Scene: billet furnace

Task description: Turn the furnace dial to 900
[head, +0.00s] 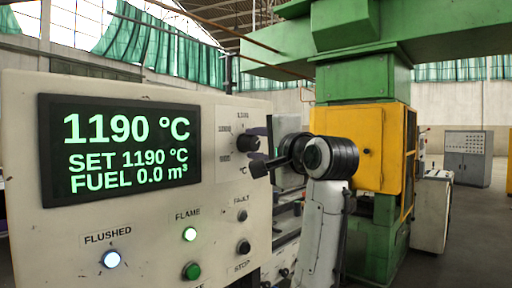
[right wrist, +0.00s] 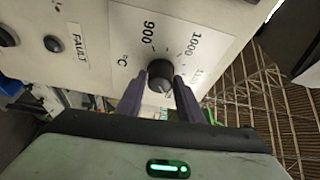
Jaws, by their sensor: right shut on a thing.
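The furnace dial (head: 248,142) is a black round knob on the right part of the cream control panel. In the right wrist view the dial (right wrist: 160,73) sits by a printed scale with 900, 1000 and a partly visible 11-something mark. My right gripper (right wrist: 161,80) has one dark finger on each side of the dial and is shut on it. Where the dial's pointer stands is hard to tell. The display (head: 120,150) reads 1190 °C, SET 1190 °C, FUEL 0.0 m³. My left gripper is not in view.
The panel (head: 150,225) also bears a lit white FLUSHED lamp (head: 111,259), a lit green FLAME lamp (head: 189,234), a green button (head: 191,270), a FAULT lamp (head: 241,215) and a black STOP button (head: 243,247) below the dial. A green and yellow machine (head: 358,150) stands behind.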

